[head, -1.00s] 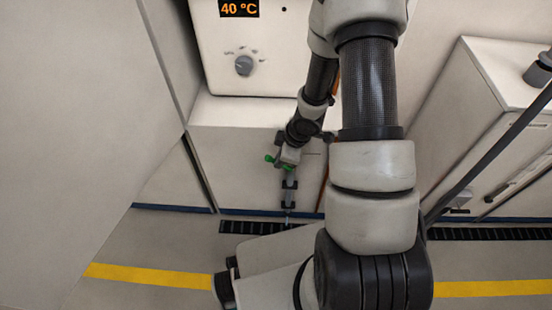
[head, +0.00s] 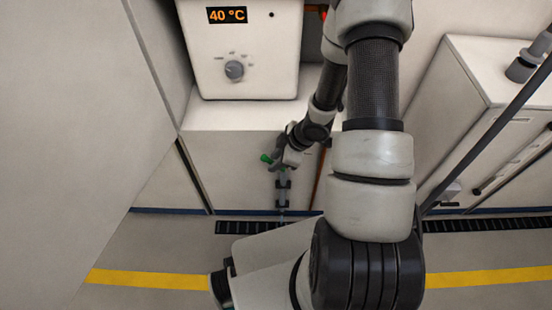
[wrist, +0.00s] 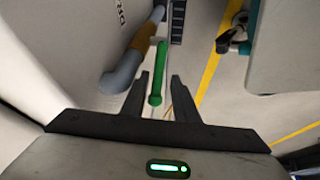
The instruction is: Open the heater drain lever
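The green drain lever (wrist: 159,70) runs lengthwise up the wrist view, with its rounded end nearest me. My gripper (wrist: 159,77) is open, with one dark finger on each side of the lever and narrow gaps showing between. In the head view the lever's green end (head: 266,158) sticks out left of my gripper (head: 277,161), in front of the pale cabinet below the heater (head: 243,45). My gripper hides the rest of the lever there. A grey drain pipe (head: 282,191) runs down below it.
A grey pipe with a tan section (wrist: 123,70) lies close left of the lever in the wrist view. A white cabinet with a rail handle (head: 490,95) stands at right. A dark floor grate (head: 243,227) runs along the cabinet base.

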